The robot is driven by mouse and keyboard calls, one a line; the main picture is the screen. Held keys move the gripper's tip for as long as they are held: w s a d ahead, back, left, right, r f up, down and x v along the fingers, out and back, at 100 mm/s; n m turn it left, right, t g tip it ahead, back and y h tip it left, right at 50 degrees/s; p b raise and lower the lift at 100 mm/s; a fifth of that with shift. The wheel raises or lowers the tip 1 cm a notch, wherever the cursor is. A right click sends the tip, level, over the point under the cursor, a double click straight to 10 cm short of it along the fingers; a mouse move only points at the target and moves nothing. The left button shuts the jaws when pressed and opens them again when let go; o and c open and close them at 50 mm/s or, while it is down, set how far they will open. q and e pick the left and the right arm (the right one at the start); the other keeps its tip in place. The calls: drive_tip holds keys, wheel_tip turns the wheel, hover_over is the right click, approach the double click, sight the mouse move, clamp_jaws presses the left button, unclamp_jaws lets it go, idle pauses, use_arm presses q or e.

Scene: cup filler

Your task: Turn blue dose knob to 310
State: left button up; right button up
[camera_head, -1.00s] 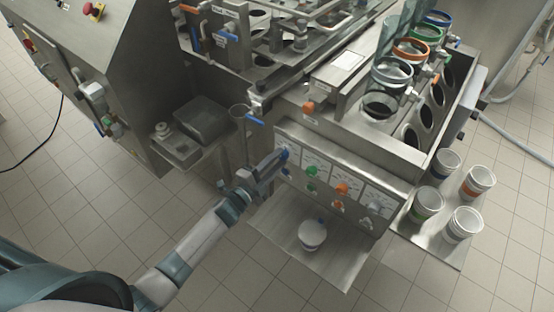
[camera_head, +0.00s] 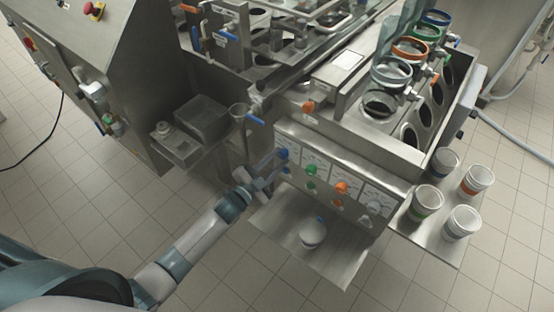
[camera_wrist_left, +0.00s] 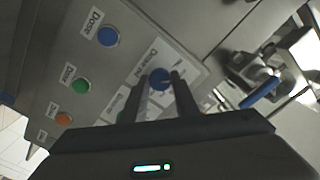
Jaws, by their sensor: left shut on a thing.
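The blue dose knob (camera_head: 283,153) is at the left end of the top row on the sloped panel (camera_head: 345,172). In the left wrist view the blue knob (camera_wrist_left: 158,79) sits between the two fingertips, with a white "Dosage ml" dial label around it. My left gripper (camera_head: 273,163) is shut on this knob. It also shows in the left wrist view (camera_wrist_left: 159,80). The dial numbers and pointer are too small or covered to read. A blue "Dose" button (camera_wrist_left: 108,36) lies apart from the fingers. My right gripper is not in view.
Green (camera_head: 311,169) and orange (camera_head: 341,187) knobs sit close by on the panel. A white tub (camera_head: 313,234) stands on the tray below. Several cups stand on the right shelf (camera_head: 436,246). A blue-handled valve (camera_head: 255,120) is up and left of the panel.

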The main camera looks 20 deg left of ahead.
use_arm(q)
drive_tip(key=shift+f, duration=0.1)
drive_tip(key=o, duration=1.1)
drive_tip(key=shift+c, duration=0.2)
